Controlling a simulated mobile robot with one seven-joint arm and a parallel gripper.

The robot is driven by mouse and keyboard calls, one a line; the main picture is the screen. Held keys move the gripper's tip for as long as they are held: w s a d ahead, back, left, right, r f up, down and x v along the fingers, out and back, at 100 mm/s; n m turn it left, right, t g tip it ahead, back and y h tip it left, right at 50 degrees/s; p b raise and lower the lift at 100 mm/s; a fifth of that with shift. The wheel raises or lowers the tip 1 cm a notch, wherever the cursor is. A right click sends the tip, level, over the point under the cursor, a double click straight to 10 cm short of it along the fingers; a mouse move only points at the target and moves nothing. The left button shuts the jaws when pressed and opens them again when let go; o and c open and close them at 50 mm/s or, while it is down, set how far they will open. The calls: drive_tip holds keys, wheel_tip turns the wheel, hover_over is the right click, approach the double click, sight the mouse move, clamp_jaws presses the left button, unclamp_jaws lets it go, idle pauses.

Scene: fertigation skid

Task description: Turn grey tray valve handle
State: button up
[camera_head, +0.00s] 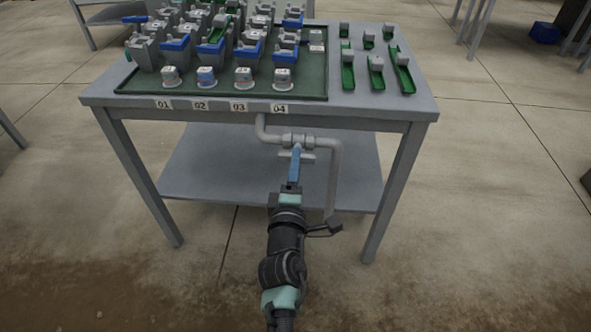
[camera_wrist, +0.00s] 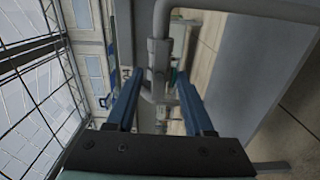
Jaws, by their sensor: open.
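The grey tray valve (camera_head: 298,141) sits in the grey pipe under the front edge of the table. Its handle (camera_head: 309,157) shows as a short grey bar just below the valve body, partly hidden by my gripper (camera_head: 296,153). In the wrist view the valve body (camera_wrist: 158,58) lies ahead, between the two blue fingers of my gripper (camera_wrist: 160,73). The fingers are open, with a gap between them and nothing clamped. The handle is hard to make out there, and I cannot tell whether a finger touches it.
The table (camera_head: 385,104) holds a green tray (camera_head: 222,93) with several grey and blue fittings, and several green channels at the right. The pipe (camera_head: 337,175) bends down right of my gripper. A lower shelf (camera_head: 215,178) lies behind.

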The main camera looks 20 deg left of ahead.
drive_tip(key=shift+w+a, duration=0.1)
drive_tip(key=shift+w, duration=0.15)
clamp_jaws()
idle(0.5)
drive_tip(key=m+b, duration=0.4)
drive_tip(key=m, duration=1.3)
drive_tip(key=shift+b, duration=0.35)
idle(0.4)
